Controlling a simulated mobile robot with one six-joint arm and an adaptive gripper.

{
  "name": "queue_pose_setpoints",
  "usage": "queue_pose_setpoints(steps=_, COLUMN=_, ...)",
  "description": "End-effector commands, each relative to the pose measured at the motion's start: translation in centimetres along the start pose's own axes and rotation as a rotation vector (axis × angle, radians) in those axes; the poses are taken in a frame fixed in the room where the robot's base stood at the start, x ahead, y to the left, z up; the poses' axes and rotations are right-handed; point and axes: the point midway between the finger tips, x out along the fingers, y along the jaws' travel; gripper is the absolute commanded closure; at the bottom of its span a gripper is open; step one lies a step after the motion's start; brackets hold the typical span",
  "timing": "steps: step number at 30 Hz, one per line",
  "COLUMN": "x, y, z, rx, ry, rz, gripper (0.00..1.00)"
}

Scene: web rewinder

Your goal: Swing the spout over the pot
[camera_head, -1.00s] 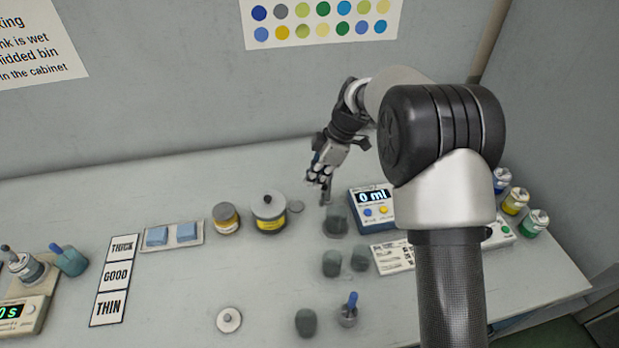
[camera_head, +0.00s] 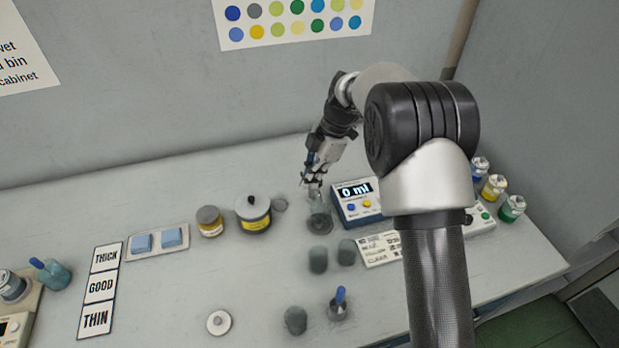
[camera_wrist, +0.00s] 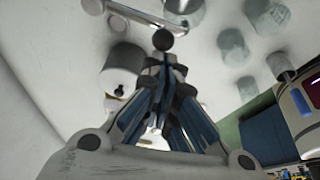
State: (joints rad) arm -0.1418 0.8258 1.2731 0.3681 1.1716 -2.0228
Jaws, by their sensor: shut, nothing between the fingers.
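The pot (camera_head: 253,214), grey with a yellow label and a dark lid knob, stands left of my gripper (camera_head: 314,194) in the head view. A pale, round body at the left of the wrist view (camera_wrist: 123,65) looks like the pot. A thin metal tube (camera_wrist: 146,12) with a dark ball (camera_wrist: 162,40) crosses the top of the wrist view and looks like the spout. My gripper's fingers (camera_wrist: 165,62) are shut and empty, with their tips close to the ball. I cannot tell whether they touch it. In the head view the spout is largely hidden by my gripper.
The dispenser (camera_head: 356,202) reading "0 ml" stands right of my gripper. A dark translucent cup (camera_head: 320,222) is below it. More cups (camera_head: 318,260) stand nearer the front. A small yellow-labelled jar (camera_head: 210,221) is left of the pot. A loose lid (camera_head: 219,322) lies in front.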

Motion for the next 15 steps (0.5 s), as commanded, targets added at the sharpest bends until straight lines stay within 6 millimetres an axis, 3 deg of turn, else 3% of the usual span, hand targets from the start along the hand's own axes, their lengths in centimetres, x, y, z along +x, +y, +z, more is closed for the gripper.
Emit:
queue_pose_setpoints(steps=10, x=0.0, y=0.0, z=-0.1, rx=0.000, ry=0.000, rz=0.000, gripper=1.00)
queue_pose_setpoints(steps=15, x=0.2, y=0.3, z=-1.8, rx=0.001, ry=0.000, rz=0.001, gripper=1.00)
